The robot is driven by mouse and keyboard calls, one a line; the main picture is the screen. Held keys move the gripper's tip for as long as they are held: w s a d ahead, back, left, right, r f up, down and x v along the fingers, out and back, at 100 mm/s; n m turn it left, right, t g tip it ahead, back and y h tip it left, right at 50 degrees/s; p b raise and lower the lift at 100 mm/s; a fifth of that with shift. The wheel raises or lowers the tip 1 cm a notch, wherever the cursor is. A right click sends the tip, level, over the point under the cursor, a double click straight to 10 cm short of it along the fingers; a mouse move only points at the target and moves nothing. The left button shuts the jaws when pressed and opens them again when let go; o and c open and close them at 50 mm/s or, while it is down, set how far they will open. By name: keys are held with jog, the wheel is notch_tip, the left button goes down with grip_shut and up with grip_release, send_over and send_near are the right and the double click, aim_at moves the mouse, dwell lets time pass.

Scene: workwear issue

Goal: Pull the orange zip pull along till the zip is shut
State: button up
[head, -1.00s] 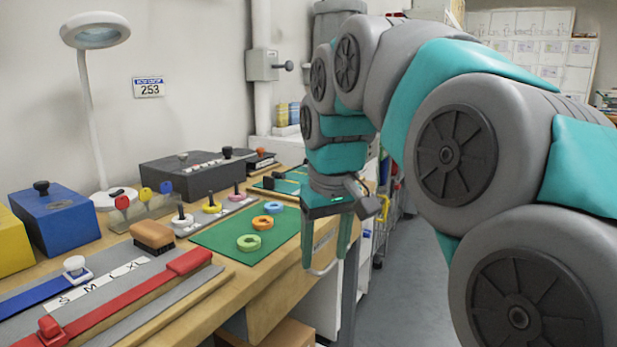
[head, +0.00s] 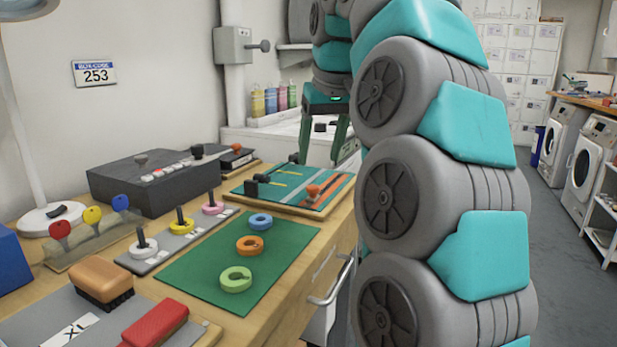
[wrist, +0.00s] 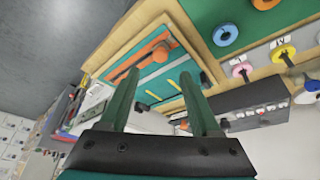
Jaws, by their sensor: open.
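The orange zip pull (head: 313,191) stands up on a teal board (head: 290,195) at the bench's far right end. An orange strip runs along the board by the pull. In the wrist view the orange pull (wrist: 160,51) lies at the upper middle, beyond my fingertips. My gripper (head: 322,160) is open and empty, with its fingers pointing down behind the board. In the wrist view my gripper (wrist: 160,80) has its two green fingers spread apart. The pull is apart from both fingers. I cannot tell whether the zip's two sides are joined.
A green mat (head: 205,285) with coloured rings lies nearer. A dark grey box (head: 150,180) stands behind on the left. A drawer handle (head: 332,284) sticks out from the bench front. The floor to the right is clear.

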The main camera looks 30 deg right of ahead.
aim_at(313, 187)
jog(key=b+x, duration=0.4)
jog(key=x, duration=0.1)
jog(key=shift+s+a+f, duration=0.1)
jog(key=shift+s+f, duration=0.05)
jog(key=shift+f, duration=0.1)
jog(key=shift+x, duration=0.95)
grip_shut()
dwell(0.6)
